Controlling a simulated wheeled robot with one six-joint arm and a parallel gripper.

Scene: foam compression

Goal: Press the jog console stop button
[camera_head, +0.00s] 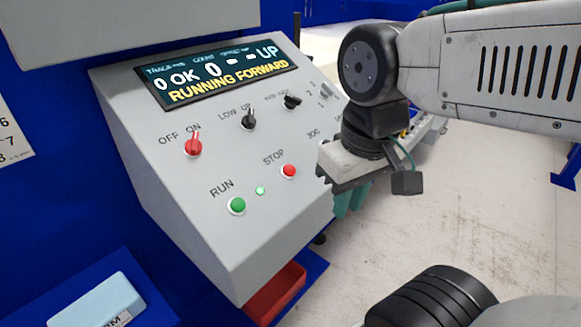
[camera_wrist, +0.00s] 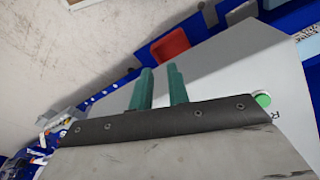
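The red STOP button (camera_head: 289,171) sits on the lower face of the grey jog console (camera_head: 270,220), right of a small lit green lamp (camera_head: 260,190) and the green RUN button (camera_head: 236,205). My gripper (camera_head: 347,208) hangs at the console's right edge, right of the STOP button and apart from it. Its teal fingers point down. In the wrist view my gripper (camera_wrist: 160,69) shows two fingers with a narrow empty gap between them. The green button (camera_wrist: 263,99) shows at the right there; the STOP button is not visible in that view.
The console display (camera_head: 215,73) reads "RUNNING FORWARD". A red OFF/ON switch (camera_head: 194,146) and black knobs (camera_head: 249,121) sit above the buttons. A red bin (camera_head: 275,294) is below the console. A pale blue block (camera_head: 98,300) lies lower left. Open floor lies right.

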